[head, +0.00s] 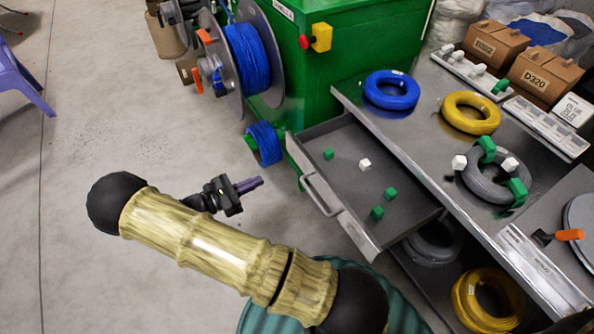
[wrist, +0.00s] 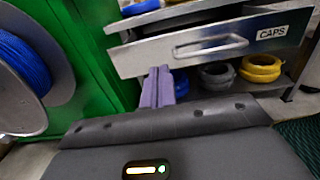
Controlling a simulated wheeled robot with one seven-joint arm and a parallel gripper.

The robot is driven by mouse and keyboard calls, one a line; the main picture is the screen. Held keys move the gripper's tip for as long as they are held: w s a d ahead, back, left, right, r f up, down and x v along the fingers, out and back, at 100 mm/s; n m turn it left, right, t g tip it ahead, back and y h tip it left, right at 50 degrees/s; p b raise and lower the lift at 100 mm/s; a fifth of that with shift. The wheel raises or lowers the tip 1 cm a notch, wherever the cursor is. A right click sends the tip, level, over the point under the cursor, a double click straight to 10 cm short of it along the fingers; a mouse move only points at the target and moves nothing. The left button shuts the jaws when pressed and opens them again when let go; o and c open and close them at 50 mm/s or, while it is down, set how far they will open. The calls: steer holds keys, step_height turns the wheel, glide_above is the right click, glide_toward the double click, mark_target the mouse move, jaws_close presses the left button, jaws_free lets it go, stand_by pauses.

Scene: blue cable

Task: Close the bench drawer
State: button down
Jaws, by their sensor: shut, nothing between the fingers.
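The bench drawer (head: 362,217) is pulled out from under the metal bench top (head: 408,140). Several small green and white blocks lie in it. Its front has a bar handle (head: 321,195). In the wrist view the drawer front (wrist: 175,50) and handle (wrist: 210,47) show above my gripper, with a CAPS label at the right. My gripper (head: 252,184), with purple fingers, is shut and empty. It is left of the drawer front, apart from the handle in the head view. In the wrist view the fingers (wrist: 157,88) point toward the drawer front below the handle.
A green machine (head: 345,50) with a blue cable reel (head: 247,58) stands behind the drawer's left side. Blue (head: 391,90), yellow (head: 470,113) and grey cable coils lie on the bench top. More coils rest on the shelf below. The floor to the left is open.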

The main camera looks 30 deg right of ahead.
mark_target(306, 160)
steer(key=shift+d+r, duration=0.1)
steer(key=d, duration=0.4)
steer(key=d+b, duration=0.1)
steer(key=d, duration=0.9)
steer(key=shift+w, duration=0.25)
